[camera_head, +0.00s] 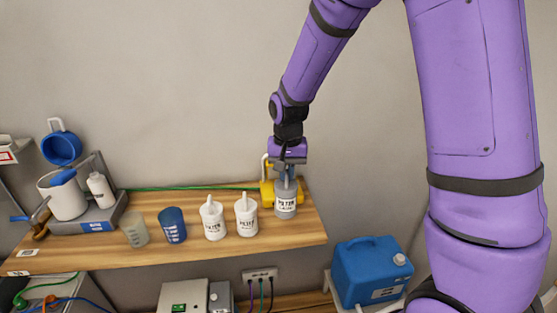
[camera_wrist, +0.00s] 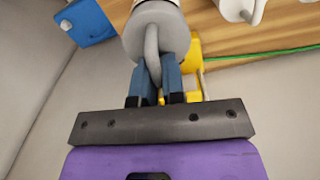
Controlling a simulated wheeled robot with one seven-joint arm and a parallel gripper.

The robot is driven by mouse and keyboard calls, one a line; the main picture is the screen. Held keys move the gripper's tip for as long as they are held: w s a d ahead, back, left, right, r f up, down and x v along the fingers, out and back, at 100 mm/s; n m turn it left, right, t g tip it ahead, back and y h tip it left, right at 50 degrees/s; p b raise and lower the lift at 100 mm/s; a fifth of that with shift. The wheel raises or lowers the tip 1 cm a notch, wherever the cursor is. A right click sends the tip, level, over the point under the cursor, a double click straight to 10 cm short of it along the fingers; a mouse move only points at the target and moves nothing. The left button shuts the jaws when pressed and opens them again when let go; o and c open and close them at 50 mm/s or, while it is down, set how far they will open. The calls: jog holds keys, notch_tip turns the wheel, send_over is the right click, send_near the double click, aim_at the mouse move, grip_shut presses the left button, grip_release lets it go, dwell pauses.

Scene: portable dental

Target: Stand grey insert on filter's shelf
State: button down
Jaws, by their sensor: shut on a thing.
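The grey insert (camera_head: 286,207) is a grey cylinder with a white label and a loop handle on top. It is upright at the right end of the wooden shelf (camera_head: 290,236). My gripper (camera_head: 287,170) comes down from above and is shut on its handle. In the wrist view the blue fingers (camera_wrist: 154,80) close on both sides of the grey handle (camera_wrist: 152,50). The insert's base looks at or just above the shelf top; I cannot tell whether it touches. Two white inserts (camera_head: 212,220) (camera_head: 246,215) with similar labels stand to its left.
A yellow object (camera_head: 266,191) is close behind the grey insert. A blue cup (camera_head: 172,226) and a translucent cup (camera_head: 135,230) stand further left, then a machine with a white jug (camera_head: 64,197). A blue canister (camera_head: 371,267) is below right. Bare shelf lies in front.

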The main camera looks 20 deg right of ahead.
jog(key=shift+w+f, duration=0.15)
jog(key=shift+f, duration=3.7)
jog(key=c, duration=1.1)
grip_release()
